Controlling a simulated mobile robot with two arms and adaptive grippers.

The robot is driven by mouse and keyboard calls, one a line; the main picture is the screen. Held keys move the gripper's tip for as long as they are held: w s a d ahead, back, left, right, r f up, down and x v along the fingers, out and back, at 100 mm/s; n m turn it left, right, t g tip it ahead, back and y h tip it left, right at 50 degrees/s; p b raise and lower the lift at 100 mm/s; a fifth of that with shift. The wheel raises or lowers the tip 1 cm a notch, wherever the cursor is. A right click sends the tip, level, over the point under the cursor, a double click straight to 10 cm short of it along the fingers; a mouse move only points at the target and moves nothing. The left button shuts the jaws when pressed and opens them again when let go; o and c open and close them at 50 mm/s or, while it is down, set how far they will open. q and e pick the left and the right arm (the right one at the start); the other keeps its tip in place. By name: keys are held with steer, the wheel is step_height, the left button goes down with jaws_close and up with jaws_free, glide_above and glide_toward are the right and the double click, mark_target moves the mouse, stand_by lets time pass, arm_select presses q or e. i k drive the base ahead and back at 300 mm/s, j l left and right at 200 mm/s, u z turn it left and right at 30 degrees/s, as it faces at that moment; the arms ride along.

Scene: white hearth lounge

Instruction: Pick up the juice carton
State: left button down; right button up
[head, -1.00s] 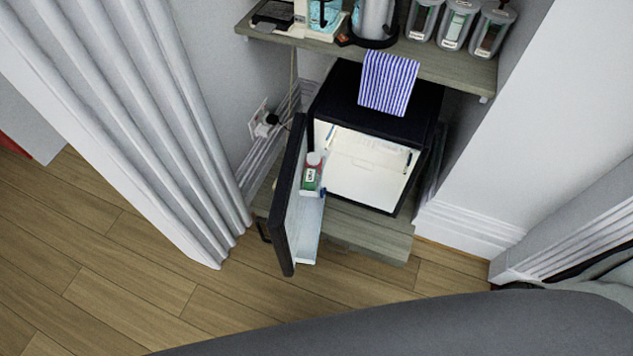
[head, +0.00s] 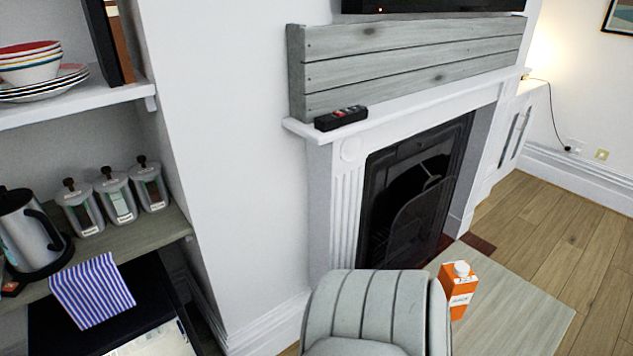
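The juice carton (head: 459,291) is orange with a white cap. It stands upright at the left part of a pale wooden table top (head: 520,318), in the lower right of the head view. The back of a grey chair (head: 375,305) stands just left of it and may hide a little of its left side. Neither of my grippers shows in the head view.
A white fireplace (head: 345,200) with a dark grate is behind the table, with a black remote (head: 341,118) on its mantel. A shelf at left holds a kettle (head: 28,235), several canisters and a striped cloth (head: 92,290). Wooden floor (head: 560,225) is clear at right.

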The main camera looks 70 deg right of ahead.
mark_target(458, 291)
steer(key=k+z, duration=0.15)
steer(key=z, duration=3)
steer(key=l+u, duration=0.1)
steer(key=l, duration=0.2)
steer(key=i+l+u, duration=0.15)
steer(key=l, duration=0.15)
